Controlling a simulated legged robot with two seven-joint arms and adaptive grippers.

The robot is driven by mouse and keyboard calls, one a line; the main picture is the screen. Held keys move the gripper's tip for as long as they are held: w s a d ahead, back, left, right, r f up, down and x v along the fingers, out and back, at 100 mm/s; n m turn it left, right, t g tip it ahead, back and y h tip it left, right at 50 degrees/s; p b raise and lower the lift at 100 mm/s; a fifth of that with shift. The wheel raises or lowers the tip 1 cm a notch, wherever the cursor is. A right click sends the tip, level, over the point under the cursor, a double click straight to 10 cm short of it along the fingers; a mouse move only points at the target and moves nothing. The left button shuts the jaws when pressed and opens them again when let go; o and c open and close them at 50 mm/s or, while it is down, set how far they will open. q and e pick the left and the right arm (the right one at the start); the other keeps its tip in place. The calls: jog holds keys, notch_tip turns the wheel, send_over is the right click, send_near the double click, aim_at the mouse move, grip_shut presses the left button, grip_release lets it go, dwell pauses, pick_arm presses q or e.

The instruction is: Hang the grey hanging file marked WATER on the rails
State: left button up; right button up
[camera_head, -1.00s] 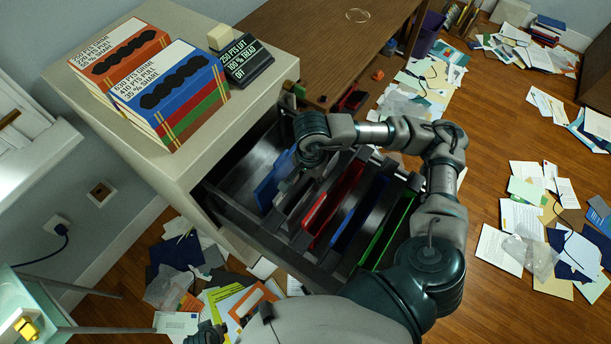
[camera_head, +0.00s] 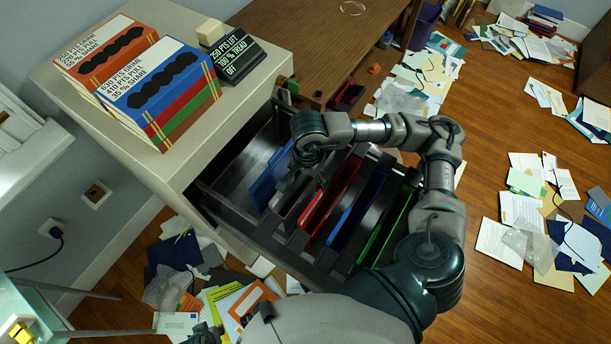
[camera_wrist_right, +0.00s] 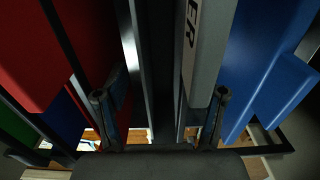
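The grey file (camera_wrist_right: 205,45), with the letters "ER" showing, is in the right wrist view between a dark metal bar and a blue file (camera_wrist_right: 262,70). In the head view the grey file (camera_head: 293,197) sits in the open drawer (camera_head: 235,190), partly hidden by my right gripper (camera_head: 290,182). My right gripper (camera_wrist_right: 162,110) is open, its fingers apart, with the grey file's lower end near its right finger. I cannot tell if the file rests on the rails (camera_head: 272,240). A part of my left gripper (camera_head: 207,330) shows at the bottom edge.
A red file (camera_head: 330,200), another blue file (camera_head: 358,210) and a green file (camera_head: 388,232) stand in the drawer to the right. Boxes (camera_head: 160,85) and a black sign (camera_head: 238,55) stand on the cabinet top (camera_head: 190,160). Papers litter the floor.

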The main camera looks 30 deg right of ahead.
notch_tip(320, 180, up, 12)
jog(key=shift+d, duration=0.15)
dwell(0.5)
jog(key=shift+f, duration=0.1)
dwell(0.4)
